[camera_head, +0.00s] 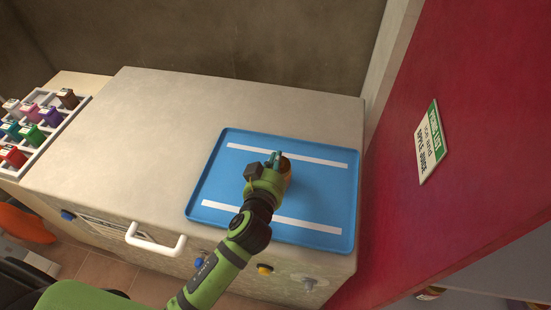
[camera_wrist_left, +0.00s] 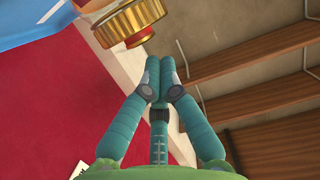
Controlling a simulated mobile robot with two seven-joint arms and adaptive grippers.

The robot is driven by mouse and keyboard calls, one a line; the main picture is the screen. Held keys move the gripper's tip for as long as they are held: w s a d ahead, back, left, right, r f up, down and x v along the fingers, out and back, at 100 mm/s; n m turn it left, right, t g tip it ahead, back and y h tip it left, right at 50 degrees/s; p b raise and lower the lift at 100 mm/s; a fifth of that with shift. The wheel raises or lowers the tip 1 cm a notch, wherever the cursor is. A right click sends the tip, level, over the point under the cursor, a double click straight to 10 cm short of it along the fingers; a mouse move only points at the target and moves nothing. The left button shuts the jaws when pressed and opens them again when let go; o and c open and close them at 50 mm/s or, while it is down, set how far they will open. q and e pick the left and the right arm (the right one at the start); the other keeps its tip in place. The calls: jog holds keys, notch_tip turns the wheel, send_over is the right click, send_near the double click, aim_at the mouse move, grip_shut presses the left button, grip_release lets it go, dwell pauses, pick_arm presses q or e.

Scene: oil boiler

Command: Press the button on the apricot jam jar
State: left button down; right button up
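The jar (camera_head: 287,167) stands on the blue tray (camera_head: 214,178) and shows only as a brown-orange shape behind my left gripper (camera_head: 276,156). Its label is hidden, so I cannot read whether it is apricot jam. My right gripper is in neither view.
The tray, with two white stripes, lies on a beige cabinet (camera_head: 150,120) with a white handle (camera_head: 155,240) and front knobs. A white rack (camera_head: 46,135) of coloured items stands at left. A red wall (camera_head: 470,180) with a sign (camera_head: 430,143) bounds the right side.

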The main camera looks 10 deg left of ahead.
pick_arm(q)
jog(key=shift+f, duration=0.3)
